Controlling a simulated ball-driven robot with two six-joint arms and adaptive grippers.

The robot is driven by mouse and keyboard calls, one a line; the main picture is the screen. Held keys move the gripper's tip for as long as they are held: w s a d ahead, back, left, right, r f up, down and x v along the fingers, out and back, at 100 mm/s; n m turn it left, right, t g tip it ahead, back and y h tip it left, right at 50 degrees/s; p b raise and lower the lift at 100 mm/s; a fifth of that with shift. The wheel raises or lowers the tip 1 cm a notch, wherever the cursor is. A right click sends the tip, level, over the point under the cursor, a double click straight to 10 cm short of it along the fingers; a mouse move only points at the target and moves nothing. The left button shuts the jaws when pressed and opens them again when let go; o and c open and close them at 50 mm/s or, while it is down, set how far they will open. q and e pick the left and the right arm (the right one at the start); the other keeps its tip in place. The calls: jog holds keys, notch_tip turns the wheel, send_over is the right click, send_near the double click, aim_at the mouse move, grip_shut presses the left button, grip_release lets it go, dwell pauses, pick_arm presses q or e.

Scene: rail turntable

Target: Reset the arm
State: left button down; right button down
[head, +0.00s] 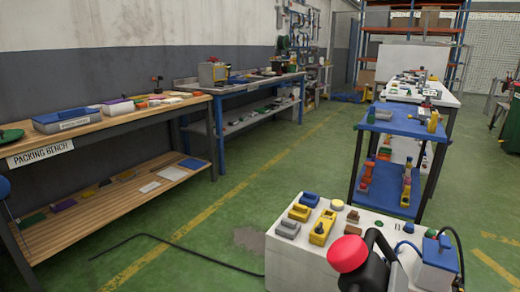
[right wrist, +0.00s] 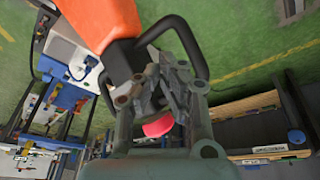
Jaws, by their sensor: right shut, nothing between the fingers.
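My right gripper (right wrist: 163,78) is in the middle of the right wrist view. Its grey fingers are together, with nothing held between them. A red rounded thing (right wrist: 157,124) shows between the finger linkages; I cannot tell how far off it is. An orange body (right wrist: 103,22) and black curved bars lie beyond the fingertips; whether they touch is unclear. In the head view a red round knob (head: 348,254) with dark parts beside it stands at the bottom right, in front of the white worktop. My left gripper is not in view.
A white worktop (head: 290,262) holds yellow, grey and blue blocks and a grey-blue device (head: 437,265) with a cable. A blue two-level shelf (head: 398,122) stands behind it. A wooden packing bench (head: 95,137) runs along the left wall. The green floor (head: 245,200) between is clear except for a black cable.

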jog(key=s+d+r+m+h, duration=0.1)
jog(key=s+d+m, duration=0.1)
jog(key=s, duration=0.4)
notch_tip(320, 180, down, 29)
jog(key=s+d+g, duration=0.2)
jog(key=s, duration=0.1)
jog(key=s+d+f+b, duration=0.1)
jog(key=s+f, duration=1.4)
jog(key=s, duration=0.2)
jog(key=shift+g+b, duration=0.3)
jog(key=shift+m, duration=0.3)
